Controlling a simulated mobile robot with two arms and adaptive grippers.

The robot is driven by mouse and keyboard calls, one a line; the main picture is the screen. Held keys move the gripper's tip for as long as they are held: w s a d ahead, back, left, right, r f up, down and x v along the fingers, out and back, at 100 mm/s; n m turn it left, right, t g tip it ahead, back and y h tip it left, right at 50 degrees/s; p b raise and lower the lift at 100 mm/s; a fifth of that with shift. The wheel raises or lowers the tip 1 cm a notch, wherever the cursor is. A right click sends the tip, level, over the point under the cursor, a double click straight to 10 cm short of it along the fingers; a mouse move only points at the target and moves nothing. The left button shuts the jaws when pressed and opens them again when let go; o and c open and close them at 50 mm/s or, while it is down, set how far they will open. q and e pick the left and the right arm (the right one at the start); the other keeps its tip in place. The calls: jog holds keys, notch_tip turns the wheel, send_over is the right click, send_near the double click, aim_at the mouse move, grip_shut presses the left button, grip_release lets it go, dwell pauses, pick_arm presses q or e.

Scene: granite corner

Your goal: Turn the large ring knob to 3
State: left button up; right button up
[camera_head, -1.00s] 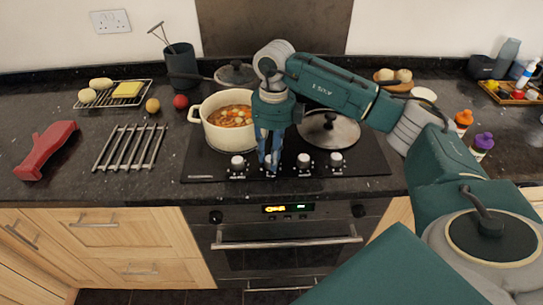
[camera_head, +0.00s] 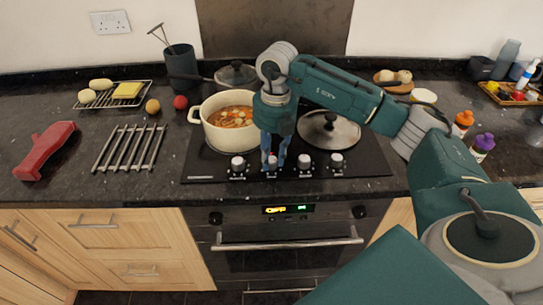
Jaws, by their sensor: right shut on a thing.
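A row of several knobs runs along the front of the black hob. My right gripper (camera_head: 273,163) points straight down over the row. It is shut on the second knob from the left (camera_head: 272,168), which is partly hidden between the fingers. The leftmost knob (camera_head: 238,164), the third knob (camera_head: 304,162) and the rightmost knob (camera_head: 337,162) stand free. The ring marks and numbers are too small to read, so I cannot tell which setting the held knob points to. My left gripper is not in view.
A cream pot of soup (camera_head: 229,126) stands on the hob just left of my right gripper. A lidded pan (camera_head: 329,131) is right of it, under my forearm. A dark saucepan (camera_head: 236,75) stands behind. A wire rack (camera_head: 130,148) lies left of the hob (camera_head: 215,174).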

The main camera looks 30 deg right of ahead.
aim_at(274, 158)
jog(key=shift+w+d+r+m, duration=0.15)
jog(key=shift+w+r+m, duration=0.2)
jog(key=shift+m, duration=0.55)
jog(key=o, duration=1.2)
jog(key=shift+s, duration=0.1)
jog(key=shift+c, duration=0.2)
jog(key=shift+f, duration=0.2)
notch_tip(274, 158, up, 12)
jog(key=shift+s+d, duration=0.25)
jog(key=shift+s, duration=0.05)
jog(key=shift+f, duration=0.1)
